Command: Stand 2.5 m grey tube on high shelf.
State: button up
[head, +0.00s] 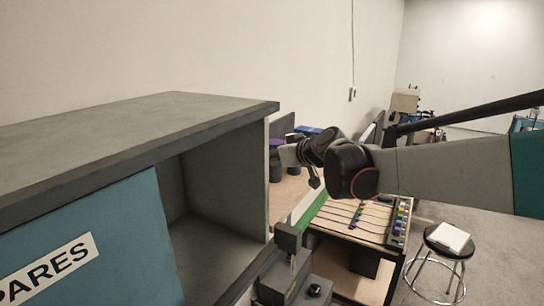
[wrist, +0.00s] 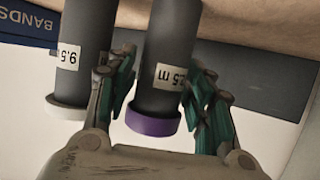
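The grey tube with a purple end cap (wrist: 153,121) and a partly covered label ending ".5 m" lies between my gripper's fingers (wrist: 163,85) in the wrist view, which is upside down. The fingers are spread on either side of it. A gap shows on the left; contact on the right cannot be told. A second grey tube (wrist: 90,30) with a white cap stands beside it, outside the left finger. In the head view my gripper (head: 288,155) is beside a purple-topped tube (head: 275,160), beyond the cabinet. Which surface is the high shelf is unclear.
A grey cabinet (head: 130,120) with a blue sliding door marked "PARES" fills the left, its right bay open and empty. A blue box marked "BANDS" (wrist: 25,28) is near the tubes. A bench with coloured parts (head: 350,215) and a stool (head: 447,240) stand right.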

jog(key=shift+s+r, duration=0.1)
jog(key=shift+r, duration=0.05)
jog(key=b+v, duration=0.2)
jog(key=v, duration=1)
jog(key=s+d+f+m+g+h, duration=0.1)
jog(key=s+d+f+m+h, duration=0.1)
jog(key=s+f, duration=0.5)
jog(key=s+d+f+m+g+h, duration=0.2)
jog(key=s+d+f, duration=0.2)
jog(key=s+f, duration=0.3)
jog(key=s+d+f+m+g+h, duration=0.1)
jog(key=s+f, duration=0.6)
jog(key=s, duration=0.7)
jog(key=d+h, duration=0.1)
jog(key=d, duration=0.1)
jog(key=shift+d+m+g, duration=0.4)
jog(key=shift+r, duration=0.1)
